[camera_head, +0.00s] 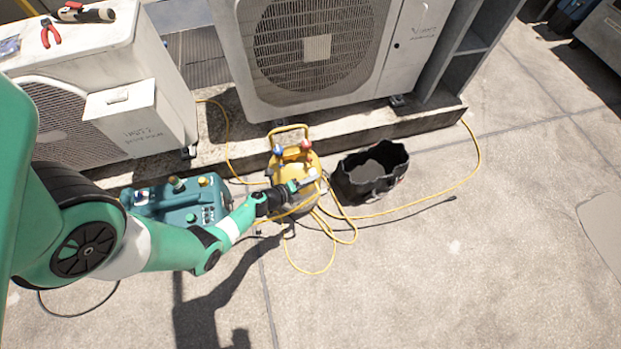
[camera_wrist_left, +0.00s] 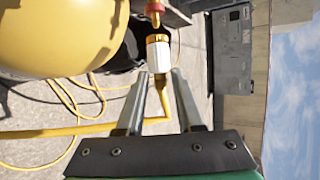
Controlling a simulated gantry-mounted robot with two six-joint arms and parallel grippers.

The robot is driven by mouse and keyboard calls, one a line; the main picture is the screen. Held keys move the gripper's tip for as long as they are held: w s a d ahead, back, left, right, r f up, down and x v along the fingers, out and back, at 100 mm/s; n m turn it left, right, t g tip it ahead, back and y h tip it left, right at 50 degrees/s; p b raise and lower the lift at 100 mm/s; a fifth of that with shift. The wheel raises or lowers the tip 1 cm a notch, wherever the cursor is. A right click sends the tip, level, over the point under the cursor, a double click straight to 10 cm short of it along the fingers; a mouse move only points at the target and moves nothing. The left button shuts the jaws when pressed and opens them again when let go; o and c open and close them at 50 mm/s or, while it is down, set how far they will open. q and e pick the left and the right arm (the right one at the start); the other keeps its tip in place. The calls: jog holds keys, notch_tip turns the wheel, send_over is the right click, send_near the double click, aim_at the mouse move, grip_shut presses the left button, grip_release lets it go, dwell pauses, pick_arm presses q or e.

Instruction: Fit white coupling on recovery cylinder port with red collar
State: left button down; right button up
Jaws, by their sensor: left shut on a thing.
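The yellow recovery cylinder (camera_head: 313,166) stands on the concrete in front of the large condenser, with a red-collared port (camera_head: 306,147) and a blue-collared one (camera_head: 277,151) on top. My left gripper (camera_head: 297,186) is at its front, shut on the white coupling (camera_head: 309,176). In the left wrist view the white coupling (camera_wrist_left: 158,54), with brass ends, stands out past my fingertips (camera_wrist_left: 160,78). The red collar (camera_wrist_left: 155,7) and its brass stem show just beyond the coupling, roughly in line. The yellow cylinder (camera_wrist_left: 60,35) fills the upper left.
A yellow hose (camera_head: 318,272) loops on the ground around the cylinder. A black open tub (camera_head: 372,170) stands right of it, a teal machine (camera_head: 175,205) left. Condensers (camera_head: 320,50) stand behind. Pliers (camera_head: 49,33) lie on the left unit. The right foreground is clear.

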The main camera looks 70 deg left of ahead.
aim_at(310, 173)
pick_arm(q)
jog(key=shift+w+a, duration=0.1)
jog(key=shift+a, duration=1.3)
dwell(1.5)
jog(key=shift+c, duration=2.3)
grip_release()
jog(key=shift+a, duration=0.1)
jog(key=d, duration=0.7)
jog(key=shift+s+d, duration=0.3)
